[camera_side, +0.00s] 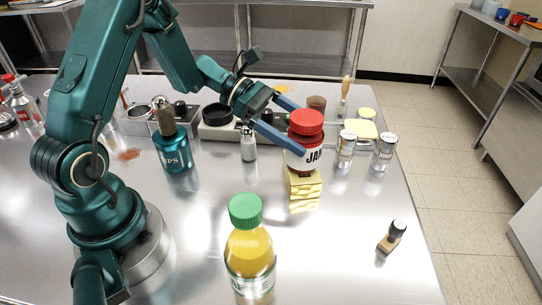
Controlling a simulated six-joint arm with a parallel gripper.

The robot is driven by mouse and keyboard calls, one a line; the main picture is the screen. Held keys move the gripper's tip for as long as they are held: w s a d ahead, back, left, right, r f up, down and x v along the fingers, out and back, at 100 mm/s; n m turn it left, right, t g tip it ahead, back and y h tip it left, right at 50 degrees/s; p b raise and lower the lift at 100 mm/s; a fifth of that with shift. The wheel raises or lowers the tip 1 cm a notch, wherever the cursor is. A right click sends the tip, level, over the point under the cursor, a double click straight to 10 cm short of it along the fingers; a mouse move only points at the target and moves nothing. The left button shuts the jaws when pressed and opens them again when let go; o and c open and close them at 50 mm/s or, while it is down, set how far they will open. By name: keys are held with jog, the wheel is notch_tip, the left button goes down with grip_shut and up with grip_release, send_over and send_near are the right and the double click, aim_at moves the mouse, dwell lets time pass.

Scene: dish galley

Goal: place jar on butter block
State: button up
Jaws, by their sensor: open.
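The jar (303,156) has a red lid and a white label with dark letters. It stands upright on top of the yellow butter block (303,190), near the middle right of the steel table. My gripper (298,128) reaches in from the upper left with its blue fingers apart. One finger passes in front of the jar near its lid and label, and the other is behind it. Whether the fingers touch the jar cannot be told from this side.
A juice bottle with a green cap (250,250) stands at the front. A stamp (392,237) lies to the right. Two shakers (383,152) stand right of the jar. The front right table is mostly clear.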

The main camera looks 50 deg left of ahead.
jog(key=v, duration=0.8)
